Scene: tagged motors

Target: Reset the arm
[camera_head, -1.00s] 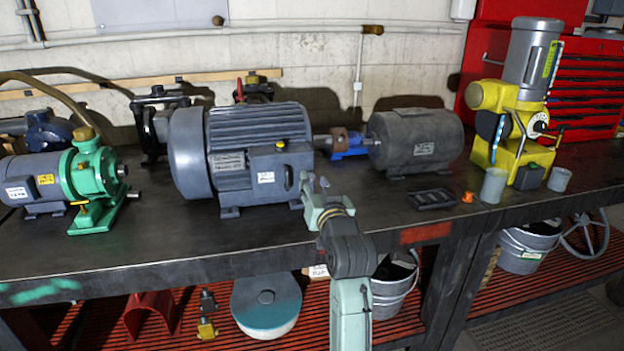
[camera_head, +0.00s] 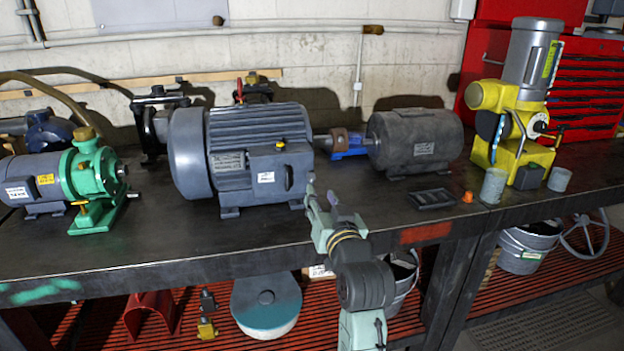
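My arm (camera_head: 362,275) rises from the bottom of the head view, in front of the workbench (camera_head: 140,240). My gripper (camera_head: 322,200) is at the arm's upper end, over the bench's front part. Its two fingers look spread apart with nothing between them. It is just right of and in front of the large grey-blue motor (camera_head: 255,150). I cannot tell the exact gap to that motor.
A green pump motor (camera_head: 85,185) stands at left. A dark grey motor (camera_head: 415,140), a black tray (camera_head: 432,198) and a yellow machine (camera_head: 510,120) stand right. A blue-topped disc (camera_head: 266,305) and metal buckets (camera_head: 527,245) are on the lower shelf.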

